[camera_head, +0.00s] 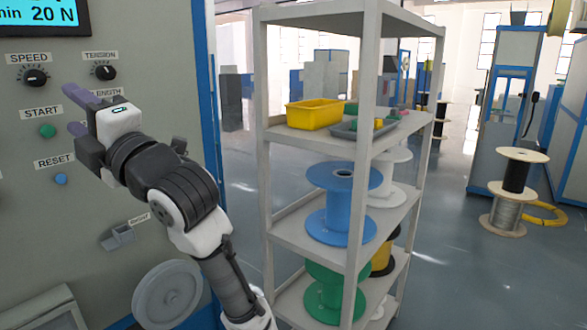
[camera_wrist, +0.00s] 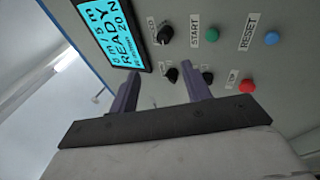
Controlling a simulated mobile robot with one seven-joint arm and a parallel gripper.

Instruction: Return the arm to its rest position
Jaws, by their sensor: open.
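My gripper (camera_head: 77,110) is in front of the control panel (camera_head: 110,190) at the left of the head view, raised near the knobs. In the wrist view my gripper (camera_wrist: 162,85) shows two purple fingers spread apart with nothing between them. The fingers point toward the panel; whether they touch it cannot be told. My arm reaches up from the bottom of the head view, bent at the elbow. Part of the panel, including one knob's label, is hidden behind my gripper.
The panel has a speed knob (camera_head: 35,77), tension knob (camera_head: 104,72), green start button (camera_head: 47,131), blue reset button (camera_head: 61,179) and red button (camera_wrist: 247,86). The display (camera_wrist: 112,30) reads READY. A grey shelf (camera_head: 310,17) with spools stands right of my arm. Open floor lies beyond.

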